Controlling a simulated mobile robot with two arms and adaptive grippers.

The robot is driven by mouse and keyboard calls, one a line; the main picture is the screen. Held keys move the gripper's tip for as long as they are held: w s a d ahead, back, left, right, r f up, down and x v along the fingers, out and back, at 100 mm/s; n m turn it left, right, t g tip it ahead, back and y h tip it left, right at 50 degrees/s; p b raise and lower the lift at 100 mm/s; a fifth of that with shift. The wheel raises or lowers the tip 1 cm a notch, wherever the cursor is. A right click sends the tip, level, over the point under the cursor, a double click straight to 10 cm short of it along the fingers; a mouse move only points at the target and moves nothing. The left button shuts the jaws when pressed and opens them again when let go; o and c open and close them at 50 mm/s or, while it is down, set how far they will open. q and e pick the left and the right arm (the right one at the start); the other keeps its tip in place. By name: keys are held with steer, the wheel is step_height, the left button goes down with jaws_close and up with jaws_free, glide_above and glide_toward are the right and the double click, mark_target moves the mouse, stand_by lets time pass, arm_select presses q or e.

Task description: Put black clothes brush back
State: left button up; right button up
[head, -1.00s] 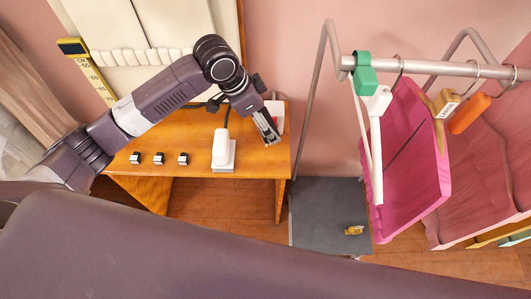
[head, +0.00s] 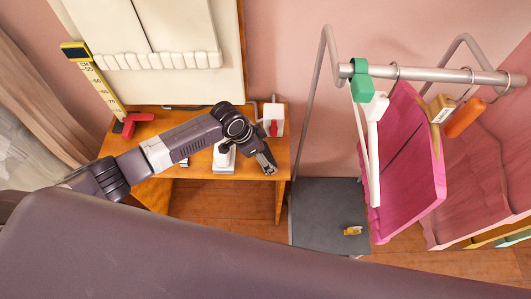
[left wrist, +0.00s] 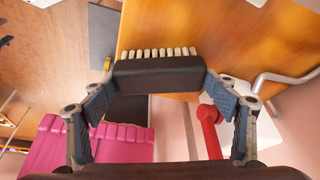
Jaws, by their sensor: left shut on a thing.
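The black clothes brush (left wrist: 160,75) is in the left wrist view, held crosswise between both fingers, its row of cream bristles pointing toward the picture's top. My left gripper (left wrist: 160,84) is shut on it. In the head view my left gripper (head: 266,163) is over the right front part of the wooden table (head: 253,166); I cannot clearly make out the brush there. My right gripper is in neither view.
A white device on a pale base (head: 224,160) stands just left of the gripper. A white box with a red part (head: 273,118) is behind it. A red-footed measuring stand (head: 135,123) is at the table's left. A garment rail (head: 430,73) with pink clothing stands right.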

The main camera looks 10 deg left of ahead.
arm_select(q)
steer(key=o, duration=1.2)
steer(key=shift+o, duration=0.2)
steer(key=v, duration=1.2)
steer(key=shift+b, duration=0.4)
steer(key=shift+d+r, duration=0.1)
